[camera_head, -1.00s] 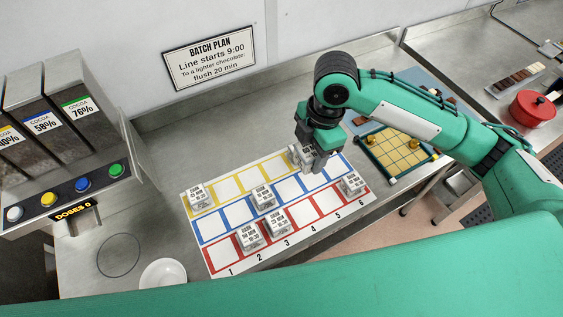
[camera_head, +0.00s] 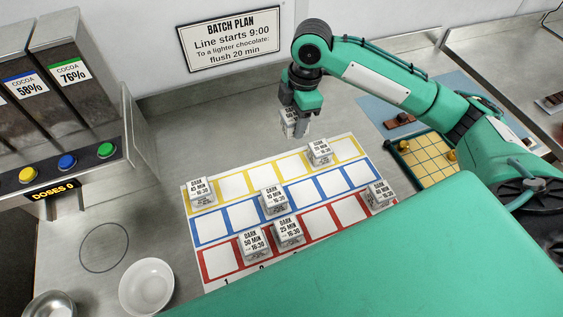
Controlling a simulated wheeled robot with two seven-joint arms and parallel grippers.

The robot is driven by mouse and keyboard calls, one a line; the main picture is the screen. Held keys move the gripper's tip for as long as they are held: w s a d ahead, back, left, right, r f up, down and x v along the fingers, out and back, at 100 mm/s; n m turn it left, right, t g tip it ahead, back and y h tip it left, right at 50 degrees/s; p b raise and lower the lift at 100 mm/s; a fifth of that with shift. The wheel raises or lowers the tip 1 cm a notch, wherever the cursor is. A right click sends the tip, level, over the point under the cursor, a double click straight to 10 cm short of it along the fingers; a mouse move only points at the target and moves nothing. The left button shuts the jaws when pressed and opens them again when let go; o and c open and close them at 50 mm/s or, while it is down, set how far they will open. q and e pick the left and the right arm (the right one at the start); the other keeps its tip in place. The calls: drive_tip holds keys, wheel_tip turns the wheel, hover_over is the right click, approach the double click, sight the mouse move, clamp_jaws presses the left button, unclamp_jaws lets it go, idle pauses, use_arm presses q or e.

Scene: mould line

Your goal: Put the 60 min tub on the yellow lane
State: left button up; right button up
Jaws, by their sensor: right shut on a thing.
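My right gripper (camera_head: 297,128) is shut on a white tub (camera_head: 287,118) with dark print, just behind the yellow lane. The tub is partly covered by the fingers and its label is too small to read, so I cannot tell whether it is the 60 min tub. The yellow lane (camera_head: 234,183) is the back row of the lane board. It holds a tub (camera_head: 199,190) in column 1 and another tub (camera_head: 319,151) in column 5. Its other squares look empty. My left gripper is not in view.
A tub (camera_head: 273,199) stands in the blue lane. Tubs marked 50 MIN (camera_head: 254,243) and 25 MIN (camera_head: 288,231) and a right-end tub (camera_head: 380,193) stand in the red lane. A peg board (camera_head: 425,160) lies right, a white bowl (camera_head: 146,286) front left.

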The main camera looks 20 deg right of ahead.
drive_tip(key=p, duration=0.2)
hover_over(290, 167)
drive_tip(key=f, duration=1.2)
drive_tip(key=shift+d, duration=0.25)
wheel_tip(290, 167, down, 4)
drive_tip(key=shift+s+p, duration=0.1)
drive_tip(key=shift+p, duration=0.45)
drive_tip(key=shift+f, duration=0.2)
drive_tip(key=shift+f, duration=0.1)
drive_tip(key=o, duration=1)
